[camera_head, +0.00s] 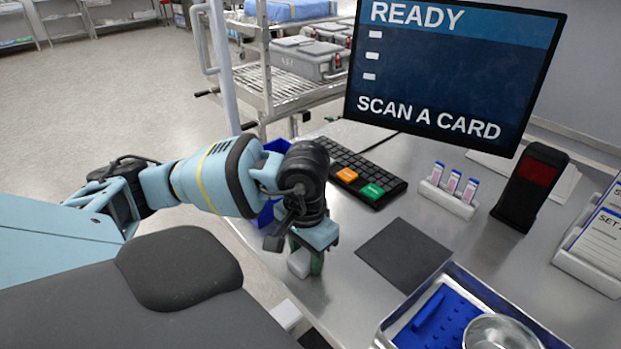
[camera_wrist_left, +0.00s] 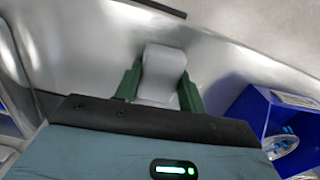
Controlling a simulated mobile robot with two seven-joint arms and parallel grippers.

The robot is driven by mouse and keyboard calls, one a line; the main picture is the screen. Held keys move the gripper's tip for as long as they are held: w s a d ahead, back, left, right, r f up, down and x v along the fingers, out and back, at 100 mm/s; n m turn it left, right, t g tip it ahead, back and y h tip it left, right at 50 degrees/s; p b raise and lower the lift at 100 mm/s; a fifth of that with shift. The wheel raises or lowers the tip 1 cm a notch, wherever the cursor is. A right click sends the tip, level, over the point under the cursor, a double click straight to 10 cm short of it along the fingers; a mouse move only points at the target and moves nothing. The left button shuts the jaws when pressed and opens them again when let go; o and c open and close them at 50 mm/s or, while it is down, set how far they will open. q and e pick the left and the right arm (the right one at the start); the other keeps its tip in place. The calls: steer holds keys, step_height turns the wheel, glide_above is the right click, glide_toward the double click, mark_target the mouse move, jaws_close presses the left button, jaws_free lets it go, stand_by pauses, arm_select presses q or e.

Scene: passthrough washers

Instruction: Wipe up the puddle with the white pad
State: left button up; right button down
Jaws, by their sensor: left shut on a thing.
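My left gripper (camera_head: 308,266) points down at the near left edge of the steel table (camera_head: 350,300). Its green fingers are shut on the white pad (camera_head: 299,263). In the left wrist view the pad (camera_wrist_left: 163,70) sits between the two fingers of the gripper (camera_wrist_left: 159,84), with bare steel beyond it. I cannot tell whether the pad touches the table. I cannot make out the puddle in either view; the arm and gripper hide part of the table. My right gripper is not in view.
A dark mat (camera_head: 404,254) lies right of the gripper, a keyboard (camera_head: 360,173) behind it. A tray with a blue insert (camera_head: 437,318) and metal bowl stands at front right. A vial rack (camera_head: 447,199), card reader (camera_head: 530,187) and monitor (camera_head: 450,70) stand farther back. A blue bin (camera_wrist_left: 262,108) is beside the gripper.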

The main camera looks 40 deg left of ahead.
mark_target(326, 260)
arm_select(q)
steer(key=shift+d, duration=0.1)
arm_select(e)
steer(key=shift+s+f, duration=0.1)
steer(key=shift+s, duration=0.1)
arm_select(q)
steer(key=shift+d, duration=0.25)
steer(key=shift+s+d+f, duration=0.1)
steer(key=shift+d, duration=0.4)
steer(key=shift+w+d+b, duration=0.1)
steer(key=shift+w+b, duration=0.4)
steer(key=shift+w, duration=1.35)
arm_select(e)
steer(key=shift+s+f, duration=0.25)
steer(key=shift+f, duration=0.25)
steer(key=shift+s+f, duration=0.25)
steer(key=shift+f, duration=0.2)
arm_select(q)
steer(key=shift+w, duration=0.1)
